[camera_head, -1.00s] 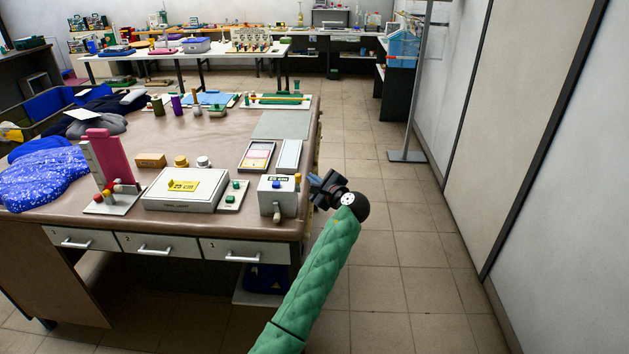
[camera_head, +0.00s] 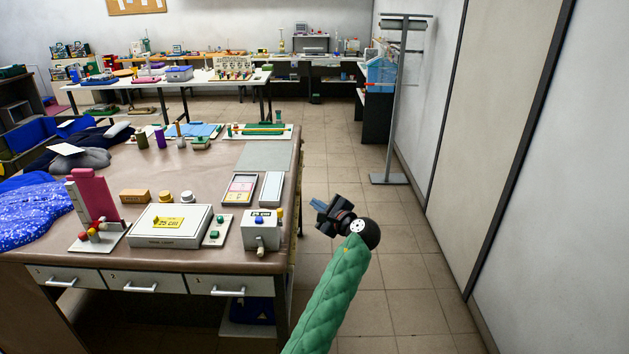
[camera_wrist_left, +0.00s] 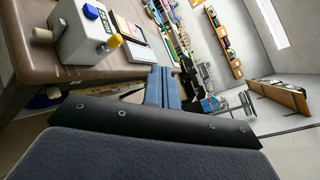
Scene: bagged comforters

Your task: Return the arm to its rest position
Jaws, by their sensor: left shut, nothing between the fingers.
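My left gripper (camera_head: 318,208) shows in the head view at the end of my green-sleeved arm, just off the right edge of the brown table (camera_head: 180,259). It is shut and empty, with open floor below it. In the left wrist view its blue fingers (camera_wrist_left: 162,88) lie together, pointing up the picture past the table edge. My right gripper is in neither view.
A grey box with knobs (camera_head: 262,232) stands at the near right table corner, close to the gripper. A white case (camera_head: 168,226) and a pink block stand (camera_head: 93,196) are left of it. The tiled floor (camera_head: 400,270) is free. A metal stand (camera_head: 388,178) is by the right wall.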

